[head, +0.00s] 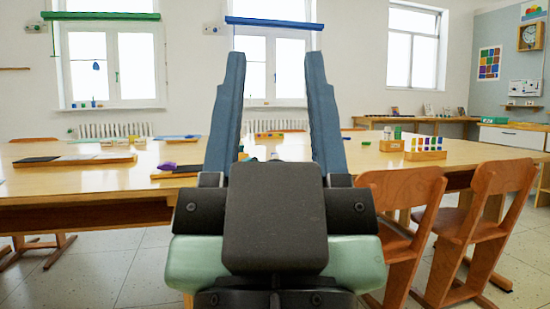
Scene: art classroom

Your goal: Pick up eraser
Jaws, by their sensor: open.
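My gripper (274,60) stands upright in the middle of the head view, its two blue-grey fingers spread apart. Nothing shows held between them. I cannot pick out the eraser for sure. A small purple item (167,166) lies by a dark board (180,172) on the wooden table (90,182), left of my gripper; it is too small to identify. Small items also show low between the fingers, partly hidden by my gripper, and I cannot tell what they are.
A dark board with a wooden edge (118,159) lies on the table's left. Wooden holders with colored pieces (426,154) stand at right. Two wooden chairs (405,215) (492,205) stand at the table's near right side. Tiled floor (90,265) is open at lower left.

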